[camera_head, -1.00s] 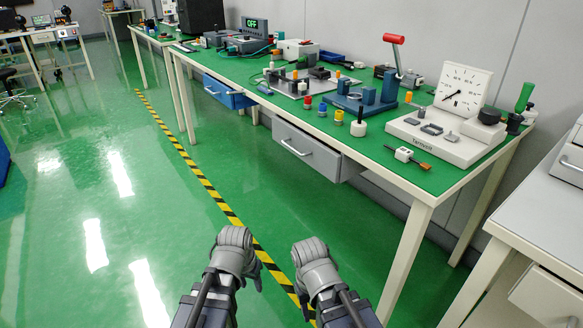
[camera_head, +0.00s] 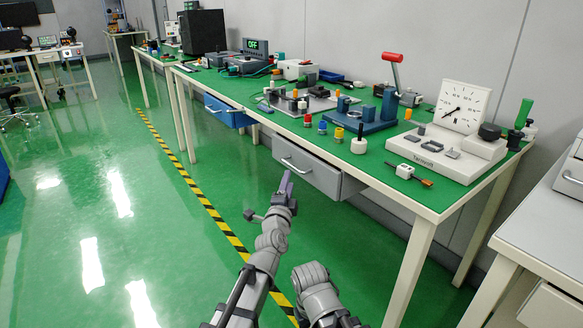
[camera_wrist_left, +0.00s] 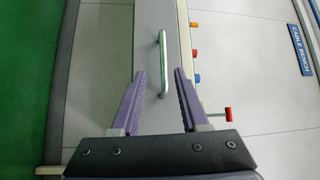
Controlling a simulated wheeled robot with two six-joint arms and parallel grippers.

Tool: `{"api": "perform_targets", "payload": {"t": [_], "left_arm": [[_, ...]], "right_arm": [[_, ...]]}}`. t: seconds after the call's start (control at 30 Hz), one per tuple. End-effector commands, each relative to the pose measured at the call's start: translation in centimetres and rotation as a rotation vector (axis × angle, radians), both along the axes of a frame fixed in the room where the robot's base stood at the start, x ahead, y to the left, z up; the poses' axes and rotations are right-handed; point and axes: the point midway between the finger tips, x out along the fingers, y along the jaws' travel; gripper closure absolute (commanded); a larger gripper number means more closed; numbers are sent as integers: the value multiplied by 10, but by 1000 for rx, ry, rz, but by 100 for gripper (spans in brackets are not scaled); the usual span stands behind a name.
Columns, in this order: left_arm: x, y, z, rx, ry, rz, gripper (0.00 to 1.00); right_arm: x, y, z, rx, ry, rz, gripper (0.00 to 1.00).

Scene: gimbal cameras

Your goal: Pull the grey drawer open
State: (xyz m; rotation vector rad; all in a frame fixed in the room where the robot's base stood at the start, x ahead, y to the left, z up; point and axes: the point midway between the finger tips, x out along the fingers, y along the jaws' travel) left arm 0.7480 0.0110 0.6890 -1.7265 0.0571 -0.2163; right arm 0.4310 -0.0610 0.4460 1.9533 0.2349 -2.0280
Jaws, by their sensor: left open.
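The grey drawer (camera_head: 318,178) hangs under the green-topped workbench and looks slightly out from the bench front. Its silver bar handle (camera_head: 296,170) runs across its front. In the left wrist view the handle (camera_wrist_left: 162,64) stands ahead of and between the fingers. My left gripper (camera_head: 287,181) is stretched toward the drawer, just in front of the handle. It is open, and in the left wrist view its purple fingers (camera_wrist_left: 160,78) are apart with nothing visibly gripped. My right arm shows low in the head view, but its fingertips are not visible.
A blue drawer (camera_head: 231,112) hangs farther left under the bench (camera_head: 395,195). Bench legs stand on both sides.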

Motion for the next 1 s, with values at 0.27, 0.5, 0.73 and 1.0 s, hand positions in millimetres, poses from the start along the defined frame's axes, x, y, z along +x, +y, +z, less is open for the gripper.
{"api": "perform_targets", "payload": {"t": [0.27, 0.5, 0.73, 1.0], "left_arm": [[3, 1, 5, 20, -25, 18, 55], [24, -2, 8, 22, -24, 18, 55], [59, -8, 13, 22, -23, 18, 55], [78, -10, 15, 20, -23, 17, 55]], "right_arm": [[0, 0, 0, 0, 0, 0, 50], [0, 0, 4, 0, 0, 1, 50], [0, 0, 8, 0, 0, 2, 50], [0, 0, 10, 0, 0, 3, 50]]}}
